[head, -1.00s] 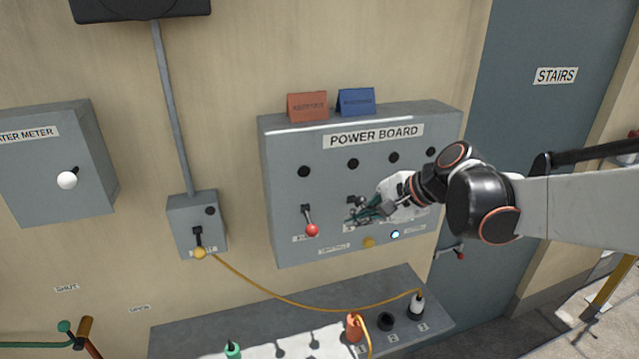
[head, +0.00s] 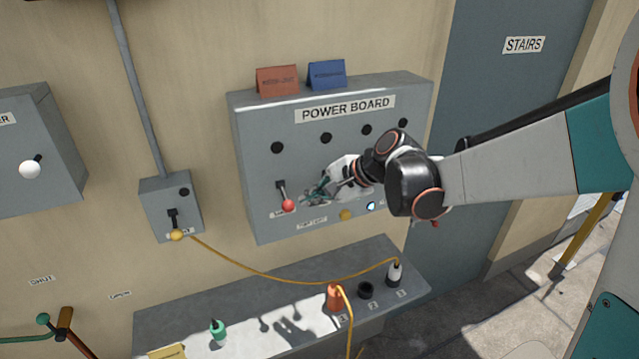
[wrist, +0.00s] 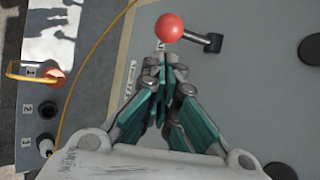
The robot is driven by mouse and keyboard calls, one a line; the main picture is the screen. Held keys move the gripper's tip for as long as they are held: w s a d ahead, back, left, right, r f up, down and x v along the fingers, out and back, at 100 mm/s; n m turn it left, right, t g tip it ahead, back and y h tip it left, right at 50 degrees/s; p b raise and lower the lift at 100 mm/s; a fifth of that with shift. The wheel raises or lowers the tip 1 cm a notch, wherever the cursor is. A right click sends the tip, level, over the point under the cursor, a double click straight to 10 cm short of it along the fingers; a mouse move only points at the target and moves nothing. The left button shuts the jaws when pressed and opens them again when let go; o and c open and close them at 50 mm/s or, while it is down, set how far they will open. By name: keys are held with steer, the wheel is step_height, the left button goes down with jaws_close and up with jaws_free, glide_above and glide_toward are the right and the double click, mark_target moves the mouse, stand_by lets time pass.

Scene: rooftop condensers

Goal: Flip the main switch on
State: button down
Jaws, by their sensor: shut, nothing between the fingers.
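The power board (head: 245,150) is a grey box on the wall. At its lower left is a lever switch with a red ball knob (head: 288,206), its arm hanging down from its pivot. A small label below it is partly hidden and too small to read surely. My gripper (head: 307,197) is shut and empty, just right of the red knob, in front of the board. In the wrist view the red knob (wrist: 169,28) sits just beyond the shut fingertips (wrist: 163,62). I cannot tell whether they touch it. My gripper and arm hide the board's lower middle.
Red (head: 278,80) and blue (head: 327,75) cards stand on the board. A small switch box with a yellow knob (head: 176,235) is to the left. Below, a shelf (head: 190,318) holds plugs, sockets and a yellow cable (head: 270,278). A grey door (head: 500,110) is at right.

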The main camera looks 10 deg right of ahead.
steer(key=x, duration=0.3)
steer(key=shift+s+r+m+g+h+p, duration=0.25)
steer(key=shift+r+m+g+h+p, duration=0.3)
steer(key=shift+g, duration=0.65)
stand_by(0.4)
steer(key=shift+s+r+m+g+h, duration=0.1)
steer(key=shift+r+m+g+h, duration=0.25)
steer(key=shift+r+g, duration=1.25)
steer(key=shift+r, duration=0.15)
steer(key=shift+r+p, duration=0.4)
steer(key=shift+r, duration=0.25)
steer(key=shift+d, duration=0.1)
